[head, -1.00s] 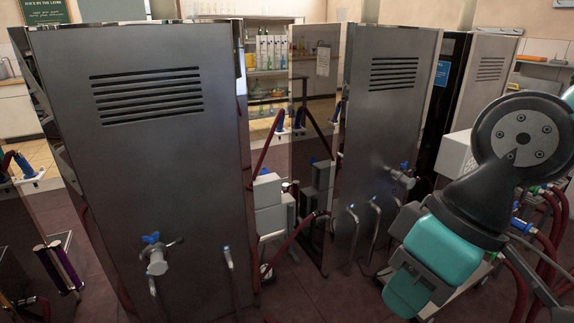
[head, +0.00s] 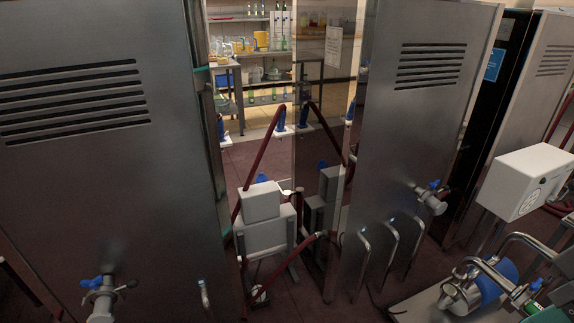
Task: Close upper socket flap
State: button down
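I cannot make out the upper socket flap for certain. A white box (head: 522,181) at the right, beside the steel cabinets, has a round marking on its front that is too small to read. A pale grey box (head: 262,203) sits above a larger one (head: 264,234) in the gap between the two big cabinets; no open flap can be told on either. My gripper is not in view.
A large steel cabinet (head: 95,185) fills the left, with a blue-handled tap (head: 101,297) low on it. Another cabinet (head: 415,135) stands right of centre. A red hose (head: 262,160) crosses the gap. A pump (head: 480,287) is at lower right.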

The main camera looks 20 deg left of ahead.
aim_at(261, 178)
jog(key=u, duration=0.15)
jog(key=i, duration=0.75)
jog(key=u, duration=1.15)
jog(key=i, duration=0.55)
jog(key=u, duration=0.6)
